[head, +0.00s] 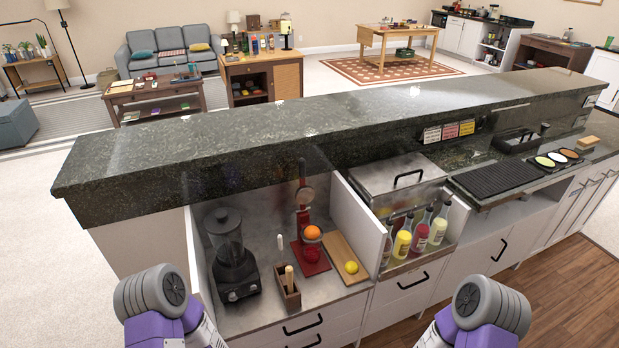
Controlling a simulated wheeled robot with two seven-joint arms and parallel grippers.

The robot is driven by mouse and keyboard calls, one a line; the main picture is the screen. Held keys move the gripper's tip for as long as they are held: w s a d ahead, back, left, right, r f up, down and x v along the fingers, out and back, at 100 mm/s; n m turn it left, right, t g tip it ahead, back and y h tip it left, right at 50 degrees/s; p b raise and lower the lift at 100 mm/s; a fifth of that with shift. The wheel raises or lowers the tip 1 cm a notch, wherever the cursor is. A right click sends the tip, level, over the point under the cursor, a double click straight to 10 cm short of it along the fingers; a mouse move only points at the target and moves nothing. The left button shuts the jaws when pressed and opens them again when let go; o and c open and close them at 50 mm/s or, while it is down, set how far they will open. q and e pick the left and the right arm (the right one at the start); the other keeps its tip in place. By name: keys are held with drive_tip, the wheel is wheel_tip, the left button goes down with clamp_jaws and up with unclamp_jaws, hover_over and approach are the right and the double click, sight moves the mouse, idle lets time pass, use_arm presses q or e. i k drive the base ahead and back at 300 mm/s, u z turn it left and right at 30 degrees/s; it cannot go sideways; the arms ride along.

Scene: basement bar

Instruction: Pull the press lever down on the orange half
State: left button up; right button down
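A red citrus press (301,222) stands in the open bay of the bar counter, between the blender and a wooden board. An orange half (312,232) shows on its seat, above a red lower part. A round dark piece (305,196) sits at the top of the press, above and apart from the orange. The lever cannot be told clearly from the rest of the press at this size. Only parts of my two arms show, at the bottom left and bottom right. Neither gripper is in view, and nothing of mine touches the press.
A black blender (230,255) stands left of the press. A utensil holder (287,289) is in front. A wooden board (345,258) with a lemon (351,267) lies right. A white divider (358,232) and raised dark counter (300,150) bound the bay.

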sight(304, 195)
drive_tip(key=z, duration=1.3)
drive_tip(key=i, duration=1)
drive_tip(key=u, duration=1.55)
